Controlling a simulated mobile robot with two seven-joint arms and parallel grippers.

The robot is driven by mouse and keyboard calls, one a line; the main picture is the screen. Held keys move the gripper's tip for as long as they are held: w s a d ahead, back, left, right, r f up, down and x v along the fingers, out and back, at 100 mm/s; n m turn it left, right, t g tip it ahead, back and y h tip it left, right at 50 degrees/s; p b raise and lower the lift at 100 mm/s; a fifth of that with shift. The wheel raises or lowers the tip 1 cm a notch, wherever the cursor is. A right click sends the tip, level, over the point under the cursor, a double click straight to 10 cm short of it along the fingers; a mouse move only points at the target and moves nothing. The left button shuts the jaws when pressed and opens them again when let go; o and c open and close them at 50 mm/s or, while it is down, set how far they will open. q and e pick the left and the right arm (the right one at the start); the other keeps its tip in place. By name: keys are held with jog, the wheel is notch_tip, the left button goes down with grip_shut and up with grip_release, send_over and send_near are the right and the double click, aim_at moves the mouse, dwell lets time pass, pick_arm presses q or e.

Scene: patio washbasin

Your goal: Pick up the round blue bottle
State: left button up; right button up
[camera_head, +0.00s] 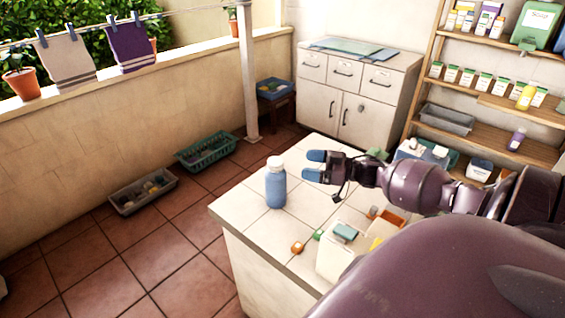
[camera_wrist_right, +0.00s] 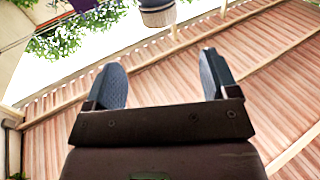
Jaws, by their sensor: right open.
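The round blue bottle (camera_head: 275,188) with a pale cap stands upright on the white tiled counter (camera_head: 238,208), near its left edge. My right gripper (camera_head: 314,166), with blue fingertips, is just right of the bottle in the head view. Its fingers are apart and point left toward the bottle, with a visible gap to it. The right wrist view shows the open fingers (camera_wrist_right: 160,85) with nothing between them. I cannot make out the blue bottle for certain in that view. My left gripper is not in view.
A white container (camera_head: 335,262) and small orange (camera_head: 297,248) and green pieces (camera_head: 318,235) lie at the counter's front. A shelf (camera_head: 490,98) stands at right, a cabinet (camera_head: 345,95) behind. A green basket (camera_head: 207,151) and a grey crate (camera_head: 143,190) sit on the floor.

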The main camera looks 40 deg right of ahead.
aim_at(275, 161)
jog(key=x, duration=1)
jog(key=shift+w+a+f, duration=0.15)
jog(key=shift+w+a, duration=0.1)
jog(key=shift+w, duration=0.05)
grip_shut()
